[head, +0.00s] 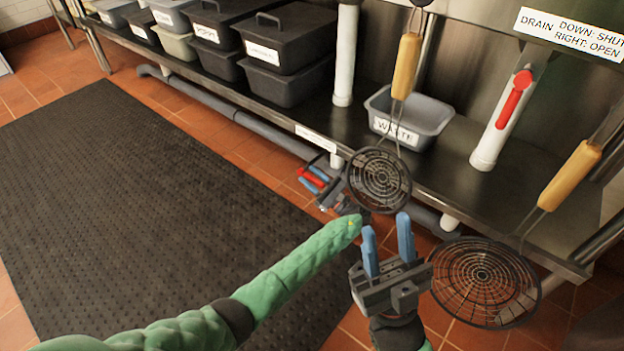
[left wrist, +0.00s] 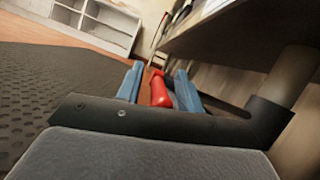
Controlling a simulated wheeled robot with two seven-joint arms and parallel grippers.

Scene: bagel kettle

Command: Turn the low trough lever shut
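The low trough lever, a red handle (head: 313,179), sits low beside the front edge of the steel shelf. My left gripper (head: 315,178) is there, with one blue finger on each side of it. In the left wrist view the red lever (left wrist: 160,91) lies between the two blue fingers (left wrist: 158,88), nearer the right one, with a gap on the left. Its pivot and pipe are mostly hidden. My right gripper (head: 388,242) is open and empty, fingers pointing up, in front of the shelf.
Another red lever (head: 514,98) is on a white pipe under the drain sign (head: 570,36). Two wire skimmers (head: 380,180) (head: 484,283) hang close to my grippers. A grey waste bin (head: 425,118) stands on the shelf. A black mat (head: 150,210) covers the left floor.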

